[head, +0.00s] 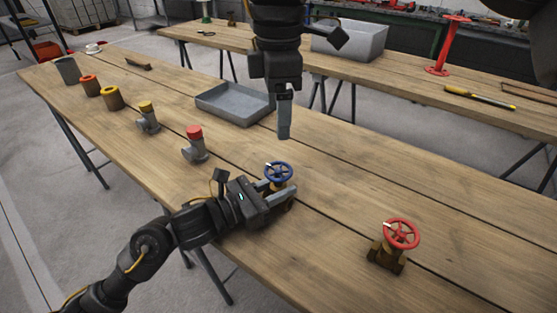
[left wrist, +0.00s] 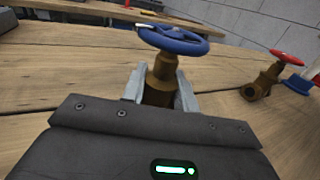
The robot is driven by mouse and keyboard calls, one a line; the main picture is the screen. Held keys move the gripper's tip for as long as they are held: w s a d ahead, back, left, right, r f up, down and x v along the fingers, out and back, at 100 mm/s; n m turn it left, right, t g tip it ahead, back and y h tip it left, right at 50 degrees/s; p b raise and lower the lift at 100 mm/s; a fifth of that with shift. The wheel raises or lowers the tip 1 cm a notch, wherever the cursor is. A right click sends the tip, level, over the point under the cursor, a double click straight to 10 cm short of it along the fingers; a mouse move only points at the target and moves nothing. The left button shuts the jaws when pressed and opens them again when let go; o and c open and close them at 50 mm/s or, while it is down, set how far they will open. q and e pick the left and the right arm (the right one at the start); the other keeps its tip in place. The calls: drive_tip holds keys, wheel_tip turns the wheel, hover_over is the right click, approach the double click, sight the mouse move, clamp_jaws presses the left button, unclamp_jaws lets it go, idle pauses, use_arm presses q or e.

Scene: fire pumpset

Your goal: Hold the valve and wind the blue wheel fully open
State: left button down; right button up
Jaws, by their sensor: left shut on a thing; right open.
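The blue wheel (head: 278,172) sits on top of a brass valve on the near wooden table; it also shows in the left wrist view (left wrist: 172,39). My left gripper (head: 277,190) is shut on the brass valve body (left wrist: 160,82), with one finger on each side, just below the wheel. In the head view the valve body is mostly hidden by this gripper. My right gripper (head: 284,136) hangs pointing down above the table, behind the blue wheel and apart from it. It is open and empty, though its fingers overlap in the head view.
A brass valve with a red wheel (head: 401,234) stands to the right. A grey tray (head: 235,118) lies behind. Pipe fittings, one with a red top (head: 195,143), line the left side. The table (head: 340,205) is bare between the two valves.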

sight(279, 169)
drive_tip(key=shift+f, duration=0.15)
wheel_tip(279, 169, down, 12)
drive_tip(key=shift+r, duration=0.1)
idle(0.4)
drive_tip(key=c, duration=1)
